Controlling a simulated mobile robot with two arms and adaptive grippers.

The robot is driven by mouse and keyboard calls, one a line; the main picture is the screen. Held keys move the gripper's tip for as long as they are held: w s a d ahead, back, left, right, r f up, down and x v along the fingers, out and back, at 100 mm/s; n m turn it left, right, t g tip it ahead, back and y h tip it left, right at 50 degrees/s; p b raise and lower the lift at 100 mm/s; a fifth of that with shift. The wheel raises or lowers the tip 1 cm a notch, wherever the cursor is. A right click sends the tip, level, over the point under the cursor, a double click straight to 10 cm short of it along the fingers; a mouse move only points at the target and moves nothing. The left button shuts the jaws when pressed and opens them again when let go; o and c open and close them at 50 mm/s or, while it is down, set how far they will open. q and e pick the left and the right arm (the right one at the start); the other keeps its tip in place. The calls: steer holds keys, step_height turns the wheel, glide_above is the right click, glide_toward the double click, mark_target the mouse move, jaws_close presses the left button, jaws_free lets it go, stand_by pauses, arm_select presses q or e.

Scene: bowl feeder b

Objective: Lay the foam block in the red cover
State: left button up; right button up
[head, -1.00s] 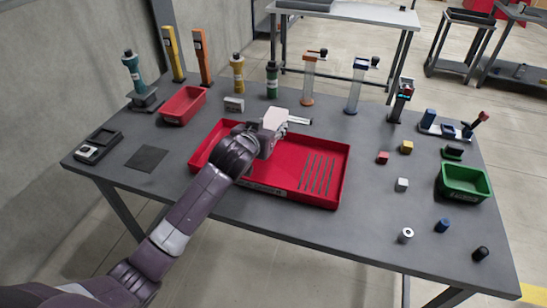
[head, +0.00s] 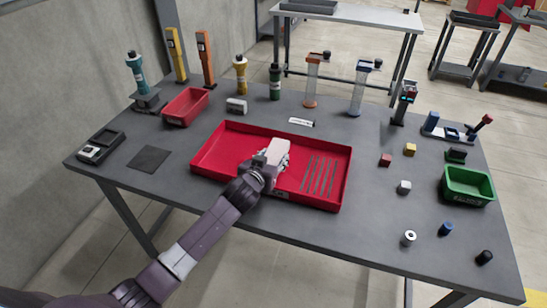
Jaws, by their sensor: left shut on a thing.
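The red cover (head: 318,203) is a wide, shallow red tray lying open side up on the grey table, with several dark slots in its right part. My left gripper (head: 278,164) is low over the middle of the cover, left of the slots. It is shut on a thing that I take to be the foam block. The pale shape at the hand blurs into the gripper, so the block's outline and whether it touches the cover's floor cannot be told. My right gripper is not in view.
Behind the cover lie a white-labelled piece (head: 302,122) and a small pale block (head: 236,106). A small red bin (head: 186,106) stands back left, a green bin (head: 468,186) at right. Several small blocks and cylinders lie right of the cover.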

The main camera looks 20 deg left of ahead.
arm_select(q)
steer(key=shift+f, duration=0.1)
steer(key=o, duration=0.8)
steer(key=shift+o, duration=0.2)
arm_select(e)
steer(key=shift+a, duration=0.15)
arm_select(q)
steer(key=shift+r, duration=0.2)
steer(key=shift+s, duration=0.35)
steer(key=v, duration=1.1)
steer(key=shift+s+a+r, duration=0.1)
steer(key=shift+s, duration=0.05)
